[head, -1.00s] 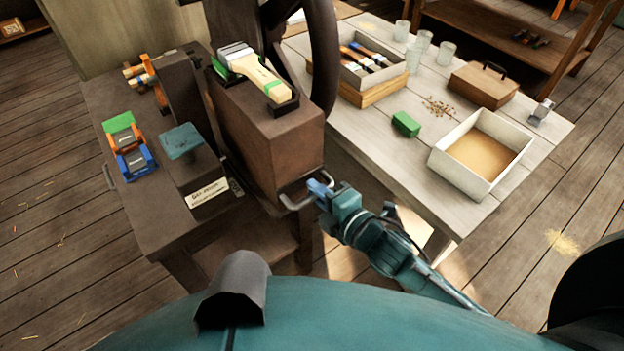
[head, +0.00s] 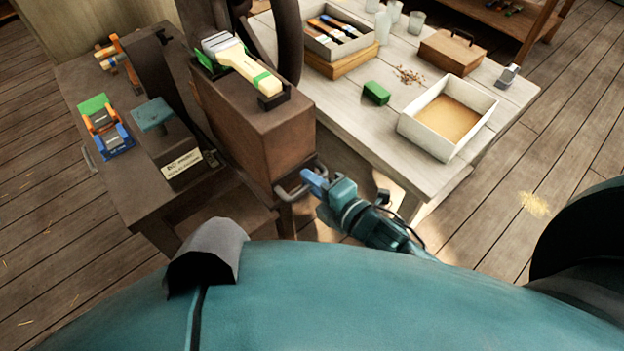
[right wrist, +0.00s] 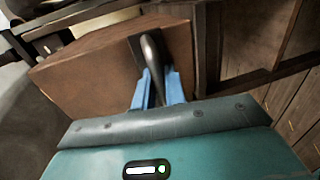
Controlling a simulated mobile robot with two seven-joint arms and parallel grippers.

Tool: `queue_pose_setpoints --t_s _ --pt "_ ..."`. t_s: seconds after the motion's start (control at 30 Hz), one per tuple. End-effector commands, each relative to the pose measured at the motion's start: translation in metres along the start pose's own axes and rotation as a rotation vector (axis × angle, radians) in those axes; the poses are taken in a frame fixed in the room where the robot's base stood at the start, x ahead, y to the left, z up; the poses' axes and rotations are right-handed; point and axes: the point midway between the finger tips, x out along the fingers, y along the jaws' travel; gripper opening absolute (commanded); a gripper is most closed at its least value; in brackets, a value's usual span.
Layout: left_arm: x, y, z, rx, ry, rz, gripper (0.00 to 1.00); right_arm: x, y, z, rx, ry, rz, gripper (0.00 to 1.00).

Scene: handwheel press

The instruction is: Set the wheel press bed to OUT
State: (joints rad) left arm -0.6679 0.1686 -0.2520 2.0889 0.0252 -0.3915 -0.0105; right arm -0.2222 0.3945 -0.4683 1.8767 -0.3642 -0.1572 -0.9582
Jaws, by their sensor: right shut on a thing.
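The wheel press (head: 240,130) stands at the left, a dark brown block with a dark handwheel (head: 287,40) behind it. A grey metal loop handle (head: 287,193) sticks out of the near end of the block. My right gripper (head: 308,180) is at this handle, its blue fingers shut on it. In the right wrist view the handle (right wrist: 151,55) runs between the two blue fingers, in front of the brown block (right wrist: 90,65). A label plate (head: 182,164) sits on the press table, its writing too small to read surely. My left gripper is not in view.
A pale table (head: 365,125) to the right holds a white box (head: 415,135), a green block (head: 376,93), a brown case (head: 452,52) and a tool tray (head: 340,64). A brush (head: 243,70) lies on the block. A blue-and-orange clamp (head: 105,130) lies on the left bench.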

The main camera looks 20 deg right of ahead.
Motion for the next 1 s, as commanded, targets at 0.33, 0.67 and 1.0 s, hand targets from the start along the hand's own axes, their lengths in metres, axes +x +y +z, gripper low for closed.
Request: queue_pose_setpoints --t_s 0.33,0.67,1.0 --pt "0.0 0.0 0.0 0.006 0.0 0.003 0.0 -0.002 -0.003 0.0 -0.001 0.0 -0.008 0.26" --pt "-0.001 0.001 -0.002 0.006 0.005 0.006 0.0 -0.003 -0.002 0.0 0.0 0.001 -0.005 0.31" --pt "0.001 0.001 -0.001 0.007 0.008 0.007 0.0 -0.056 -0.004 -0.001 0.001 0.001 -0.01 0.31"
